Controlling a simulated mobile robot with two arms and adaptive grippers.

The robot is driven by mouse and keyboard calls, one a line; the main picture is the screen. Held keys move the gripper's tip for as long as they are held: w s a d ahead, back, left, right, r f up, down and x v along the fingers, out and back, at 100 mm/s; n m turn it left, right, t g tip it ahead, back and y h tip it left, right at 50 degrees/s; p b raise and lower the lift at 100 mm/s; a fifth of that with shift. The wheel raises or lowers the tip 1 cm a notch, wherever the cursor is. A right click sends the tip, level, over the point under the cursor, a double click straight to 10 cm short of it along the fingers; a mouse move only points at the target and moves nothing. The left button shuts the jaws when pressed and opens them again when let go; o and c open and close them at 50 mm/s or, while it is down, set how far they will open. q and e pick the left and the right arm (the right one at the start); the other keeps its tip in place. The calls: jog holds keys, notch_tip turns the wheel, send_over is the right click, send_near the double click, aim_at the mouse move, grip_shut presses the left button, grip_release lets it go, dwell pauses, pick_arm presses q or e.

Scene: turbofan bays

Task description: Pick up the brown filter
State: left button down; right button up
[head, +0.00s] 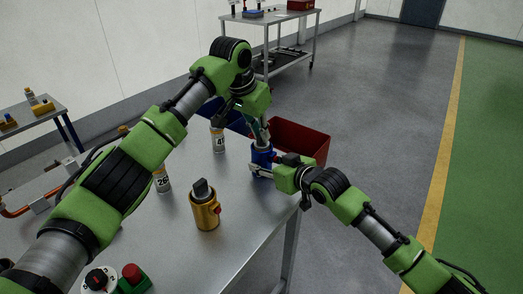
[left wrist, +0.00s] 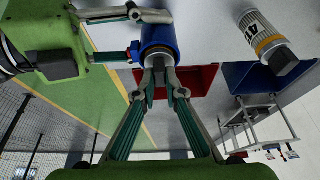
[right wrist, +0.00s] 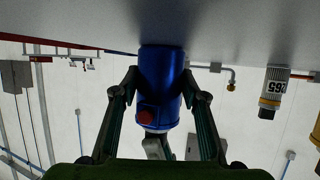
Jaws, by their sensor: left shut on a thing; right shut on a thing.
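No plainly brown filter shows in these views. A blue canister (head: 262,158) with a red button (right wrist: 145,117) stands upright near the table's right edge. My right gripper (right wrist: 160,84) is shut around its body, one finger on each side. My left gripper (left wrist: 158,72) comes from above and is shut on the grey handle on the canister's top, which its fingers partly hide. The blue canister (left wrist: 160,40) also shows in the left wrist view. A gold canister (head: 205,210) with a dark grey handle and a red button stands apart, nearer the front.
Labelled white cans (head: 218,140) (head: 162,181) stand on the metal table (head: 240,215). A red bin (head: 305,140) and a blue bin (head: 236,122) sit behind the blue canister. A red push button (head: 131,273) is at the front left. The table between the gold and blue canisters is clear.

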pick_arm(q)
jog(key=shift+r, duration=0.15)
notch_tip(320, 180, up, 10)
dwell(0.3)
pick_arm(e)
jog(key=o, duration=1.3)
pick_arm(q)
notch_tip(320, 180, up, 2)
jog(key=shift+r, duration=0.1)
pick_arm(e)
jog(key=shift+o, duration=0.2)
